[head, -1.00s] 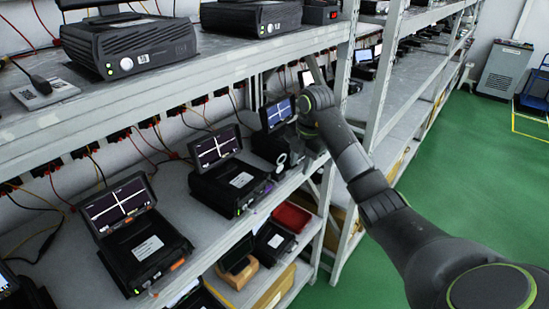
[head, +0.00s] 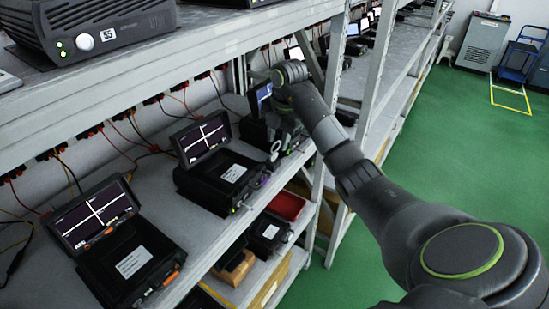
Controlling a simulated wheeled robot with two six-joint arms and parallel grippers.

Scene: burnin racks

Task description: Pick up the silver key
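A small silver, ring-shaped piece, which looks like the silver key (head: 275,150), shows at the front of the third black device on the middle shelf. It is small, and I cannot tell whether it sits in the device. My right gripper (head: 284,132) points down just above and beside it, in front of that device. Its fingers are dark and blend with the device, so I cannot tell whether they are open or touch the key. The third device's screen (head: 264,95) is partly hidden by my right arm. My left gripper is out of view.
Two more black devices with lit screens (head: 206,137) (head: 94,215) stand to the left on the same shelf. A shelf with a large black unit (head: 95,25) is above. A red tray (head: 287,205) lies below. A rack upright (head: 318,150) stands close right. Green floor (head: 440,150) is clear.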

